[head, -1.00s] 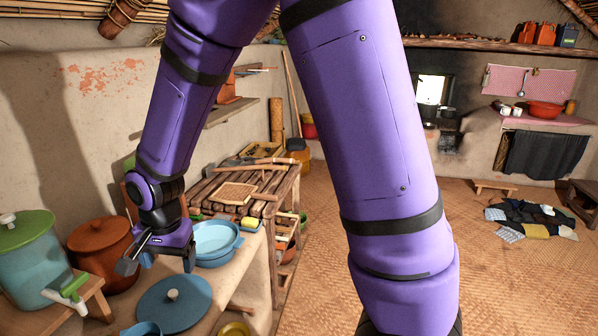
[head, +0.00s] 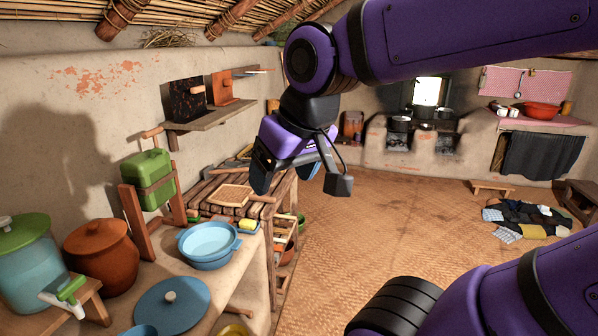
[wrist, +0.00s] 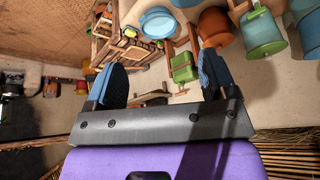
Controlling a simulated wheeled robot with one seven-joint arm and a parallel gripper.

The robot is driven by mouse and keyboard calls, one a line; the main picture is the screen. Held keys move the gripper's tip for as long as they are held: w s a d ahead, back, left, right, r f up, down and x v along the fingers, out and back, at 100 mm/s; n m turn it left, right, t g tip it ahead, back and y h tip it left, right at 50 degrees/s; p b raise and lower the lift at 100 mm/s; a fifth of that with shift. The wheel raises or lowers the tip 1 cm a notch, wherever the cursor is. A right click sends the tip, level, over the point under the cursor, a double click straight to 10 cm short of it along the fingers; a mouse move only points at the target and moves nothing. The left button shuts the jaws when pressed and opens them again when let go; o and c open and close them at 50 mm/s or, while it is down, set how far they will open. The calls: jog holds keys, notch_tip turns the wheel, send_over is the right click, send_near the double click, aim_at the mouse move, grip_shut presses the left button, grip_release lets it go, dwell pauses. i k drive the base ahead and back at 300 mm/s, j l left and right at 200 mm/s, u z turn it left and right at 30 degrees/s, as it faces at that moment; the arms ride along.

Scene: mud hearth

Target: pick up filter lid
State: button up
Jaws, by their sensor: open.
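The filter lid appears to be the green lid (head: 24,232) with a pale knob, seated on the teal water filter (head: 30,268) at the far left of the head view. The filter has a green and white tap (head: 68,296). My gripper (head: 286,172) is raised in the air near mid-picture, well to the right of the lid and apart from it. Its jaws are open and empty. In the wrist view its two blue finger pads (wrist: 160,64) stand wide apart, and the room shows upside down.
A brown clay pot (head: 100,256), a blue basin (head: 208,246) and a blue lid (head: 172,306) stand along the counter. A green canister (head: 148,180) sits on a wooden stand behind. A wall shelf (head: 212,122) juts out left of my gripper.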

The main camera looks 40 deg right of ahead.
aim_at(173, 305)
jog(key=i+l+u, duration=0.45)
jog(key=l, duration=0.2)
jog(key=i+l+u, duration=0.1)
jog(key=l+u, duration=0.15)
jog(key=i+l+u, duration=0.2)
jog(key=l, duration=0.3)
jog(key=l+u, duration=0.25)
jog(key=l, duration=0.15)
